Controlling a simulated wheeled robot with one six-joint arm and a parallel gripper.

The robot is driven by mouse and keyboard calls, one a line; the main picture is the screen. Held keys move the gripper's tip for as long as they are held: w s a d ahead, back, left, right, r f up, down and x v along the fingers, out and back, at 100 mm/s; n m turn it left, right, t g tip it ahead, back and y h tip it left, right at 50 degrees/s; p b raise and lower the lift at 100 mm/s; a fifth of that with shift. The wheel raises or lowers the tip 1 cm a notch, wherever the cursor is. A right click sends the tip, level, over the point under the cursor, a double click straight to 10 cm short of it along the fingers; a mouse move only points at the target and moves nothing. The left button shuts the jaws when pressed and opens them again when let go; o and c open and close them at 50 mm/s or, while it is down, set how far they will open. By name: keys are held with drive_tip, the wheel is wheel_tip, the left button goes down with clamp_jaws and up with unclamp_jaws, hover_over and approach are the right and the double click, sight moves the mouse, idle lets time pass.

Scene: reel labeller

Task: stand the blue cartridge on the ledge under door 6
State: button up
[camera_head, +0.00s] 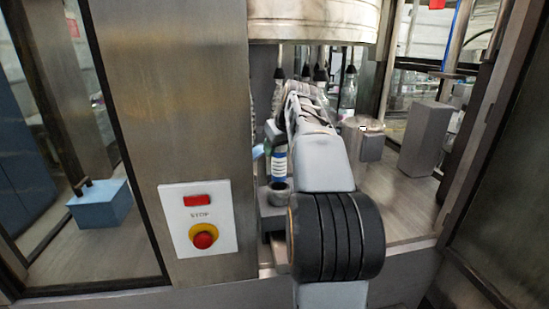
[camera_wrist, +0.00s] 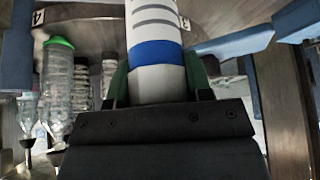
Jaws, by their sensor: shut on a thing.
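My gripper (camera_wrist: 158,82) has green fingers on either side of a white cylinder with a blue band, the blue cartridge (camera_wrist: 155,52). It is shut on the cartridge, whose far end runs out of the top of the wrist view.
A green-capped clear bottle (camera_wrist: 60,90) shows in the wrist view, with blue bars (camera_wrist: 235,42) at the right. A steel post (camera_head: 180,100) with a stop button (camera_head: 204,236) bounds the opening on the left; grey blocks (camera_head: 425,138) stand right.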

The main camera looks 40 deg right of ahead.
wheel_tip(320, 180, up, 3)
drive_tip(key=shift+r+p, duration=0.2)
drive_tip(key=shift+p, duration=0.4)
drive_tip(key=shift+r+p, duration=3.05)
drive_tip(key=shift+r, duration=0.05)
drive_tip(key=shift+f+b, duration=0.35)
drive_tip(key=shift+a, duration=0.1)
